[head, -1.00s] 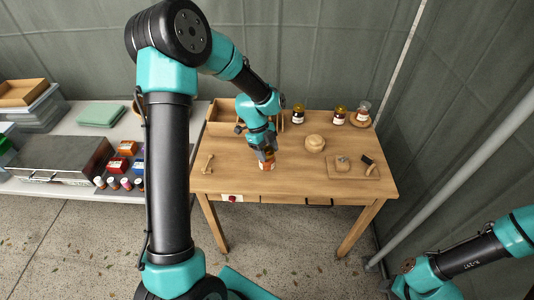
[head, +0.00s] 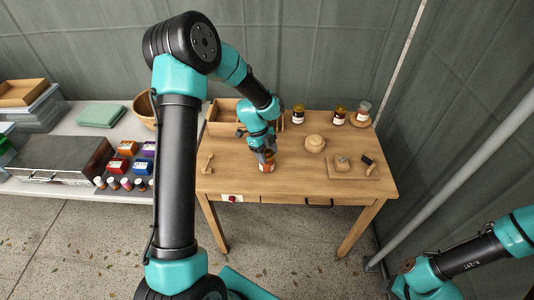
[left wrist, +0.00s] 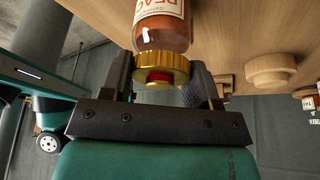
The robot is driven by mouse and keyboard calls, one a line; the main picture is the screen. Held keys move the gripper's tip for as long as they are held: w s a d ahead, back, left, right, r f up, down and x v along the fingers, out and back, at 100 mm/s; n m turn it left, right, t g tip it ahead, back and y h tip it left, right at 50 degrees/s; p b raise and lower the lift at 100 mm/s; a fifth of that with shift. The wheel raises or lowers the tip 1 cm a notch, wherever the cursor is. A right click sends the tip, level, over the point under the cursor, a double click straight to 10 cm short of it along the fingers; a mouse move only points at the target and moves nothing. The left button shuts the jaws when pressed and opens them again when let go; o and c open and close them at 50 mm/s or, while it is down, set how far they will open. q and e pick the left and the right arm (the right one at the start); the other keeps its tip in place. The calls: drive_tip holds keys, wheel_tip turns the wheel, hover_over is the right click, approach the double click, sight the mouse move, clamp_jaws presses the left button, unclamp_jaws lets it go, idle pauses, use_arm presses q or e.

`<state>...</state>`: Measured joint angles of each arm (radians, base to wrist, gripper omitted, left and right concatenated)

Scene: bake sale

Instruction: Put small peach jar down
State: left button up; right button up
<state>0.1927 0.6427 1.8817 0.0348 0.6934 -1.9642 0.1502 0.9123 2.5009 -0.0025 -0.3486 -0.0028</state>
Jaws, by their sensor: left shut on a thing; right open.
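The small peach jar (left wrist: 163,30) has orange contents, a pale label with partly readable "PEAC" lettering and a gold lid. In the left wrist view the fingers of my left gripper (left wrist: 163,80) are on both sides of the lid. In the head view the jar (head: 267,167) is upright under my left gripper (head: 263,152), at the middle of the wooden table (head: 300,185). I cannot tell whether its base touches the tabletop. My right gripper (head: 402,282) is at the lower right, away from the table; its fingers are hard to make out.
A wooden crate (head: 222,128) stands behind my left gripper. Two dark jars (head: 298,114) (head: 339,115) and a jar on a round board (head: 362,112) line the back. A round wooden piece (head: 315,143) and a board with small items (head: 358,172) are to the right. The front middle is clear.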

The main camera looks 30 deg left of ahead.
use_arm(q)
drive_tip(key=shift+f, duration=0.1)
drive_tip(key=o, duration=1.1)
drive_tip(key=v, duration=1.2)
drive_tip(key=shift+d, duration=0.1)
